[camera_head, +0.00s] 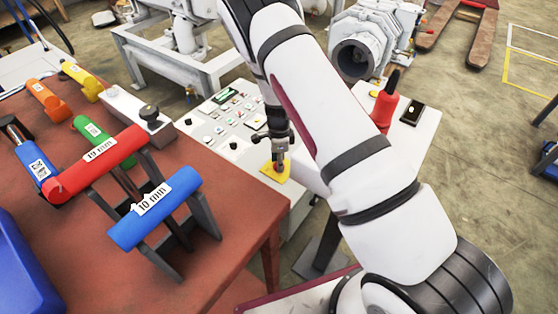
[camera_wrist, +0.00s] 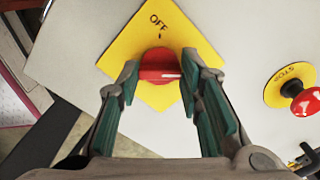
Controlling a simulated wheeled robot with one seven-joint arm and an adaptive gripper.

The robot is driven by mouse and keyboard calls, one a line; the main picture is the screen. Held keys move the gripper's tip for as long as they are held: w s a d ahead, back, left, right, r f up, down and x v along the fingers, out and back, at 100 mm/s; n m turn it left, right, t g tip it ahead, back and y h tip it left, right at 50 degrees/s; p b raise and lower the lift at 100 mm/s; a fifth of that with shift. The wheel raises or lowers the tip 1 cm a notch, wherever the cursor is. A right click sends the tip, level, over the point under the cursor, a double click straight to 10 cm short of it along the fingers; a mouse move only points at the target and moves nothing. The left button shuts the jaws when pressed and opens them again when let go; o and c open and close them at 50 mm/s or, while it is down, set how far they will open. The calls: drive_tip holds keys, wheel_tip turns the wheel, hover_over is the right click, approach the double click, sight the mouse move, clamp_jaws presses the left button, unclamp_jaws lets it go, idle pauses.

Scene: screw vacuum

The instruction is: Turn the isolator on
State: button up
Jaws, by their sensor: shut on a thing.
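The isolator is a red rotary knob (camera_wrist: 158,60) on a yellow diamond-shaped plate (camera_wrist: 184,32) in the wrist view. The word OFF is printed near the plate's upper corner. A pale mark on the knob lies toward the right finger, not toward OFF. My gripper (camera_wrist: 160,68) is shut on the knob, one finger on each side. In the head view the yellow plate (camera_head: 270,177) is at the front right of the control panel, below my gripper (camera_head: 279,165), which points down. The knob is mostly hidden there.
A red stop button (camera_wrist: 306,104) on a round yellow base is right of the plate. The control panel (camera_head: 213,142) carries several buttons. A brown table (camera_head: 235,188) with coloured-handled tools stands left. A red bottle-like object (camera_head: 384,105) is right of my arm.

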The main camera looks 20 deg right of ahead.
drive_tip(key=o, duration=1.2)
drive_tip(key=shift+c, duration=0.2)
wheel_tip(320, 180, up, 12)
drive_tip(key=shift+r, duration=0.1)
